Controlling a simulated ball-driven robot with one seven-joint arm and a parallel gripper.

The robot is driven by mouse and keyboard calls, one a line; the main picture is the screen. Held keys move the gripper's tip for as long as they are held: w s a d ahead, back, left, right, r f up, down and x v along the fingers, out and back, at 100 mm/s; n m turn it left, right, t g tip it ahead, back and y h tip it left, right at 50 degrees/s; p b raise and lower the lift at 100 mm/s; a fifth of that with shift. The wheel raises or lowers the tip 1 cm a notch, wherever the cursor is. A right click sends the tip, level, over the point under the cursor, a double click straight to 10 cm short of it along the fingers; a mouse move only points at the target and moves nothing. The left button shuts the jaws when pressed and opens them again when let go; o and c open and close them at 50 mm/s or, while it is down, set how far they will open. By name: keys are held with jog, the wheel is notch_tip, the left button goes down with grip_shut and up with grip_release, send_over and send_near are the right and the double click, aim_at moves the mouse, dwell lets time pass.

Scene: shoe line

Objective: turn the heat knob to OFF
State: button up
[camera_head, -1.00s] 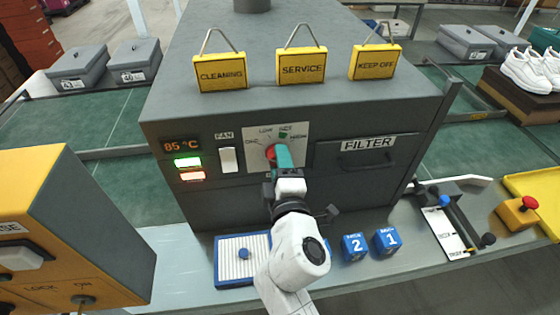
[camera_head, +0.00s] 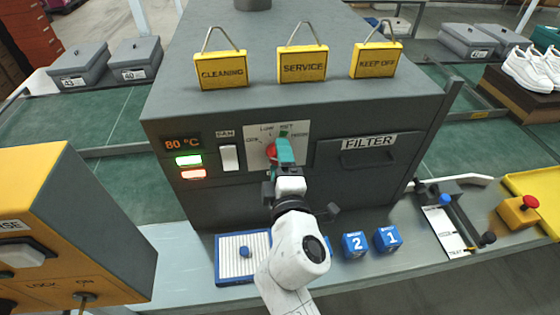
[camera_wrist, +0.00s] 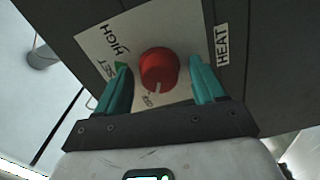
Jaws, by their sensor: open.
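The red heat knob (camera_wrist: 159,66) sits on a pale dial plate (camera_wrist: 172,30) on the grey machine. In the wrist view its white pointer line faces down toward a small label that is hard to read. The HIGH and SET labels lie to its upper left and left, with a green mark beside SET. My gripper (camera_wrist: 161,80) is open, with one teal finger on each side of the knob and visible gaps between. In the head view the knob (camera_head: 271,151) is partly hidden behind my gripper (camera_head: 285,152).
A display (camera_head: 181,143) reads 80 °C, above green and red lamps. A fan switch (camera_head: 229,158) stands left of the dial, and a filter drawer (camera_head: 367,153) right. A striped tray (camera_head: 222,270) and numbered blue blocks (camera_head: 387,240) stand on the bench below.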

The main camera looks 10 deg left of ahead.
jog(key=b+v, duration=0.1)
jog(key=v, duration=0.9)
jog(key=shift+s, duration=0.4)
jog(key=shift+d, duration=0.1)
jog(key=s+d+f+m+g+h, duration=0.1)
jog(key=d+f+m+g+h, duration=0.35)
jog(key=d, duration=0.55)
jog(key=s+d+f+m+g+h, duration=0.25)
jog(key=d+f+m, duration=0.35)
jog(key=d+f, duration=0.3)
jog(key=s+d+f+m+g, duration=0.3)
jog(key=s, duration=0.4)
jog(key=s+d+f+m+g+y, duration=0.1)
jog(key=s+d+f+m+g, duration=0.2)
jog(key=s, duration=0.4)
jog(key=s+d+f+m+g, duration=0.3)
jog(key=s+d, duration=0.2)
jog(key=s, duration=0.2)
jog(key=shift+y, duration=0.4)
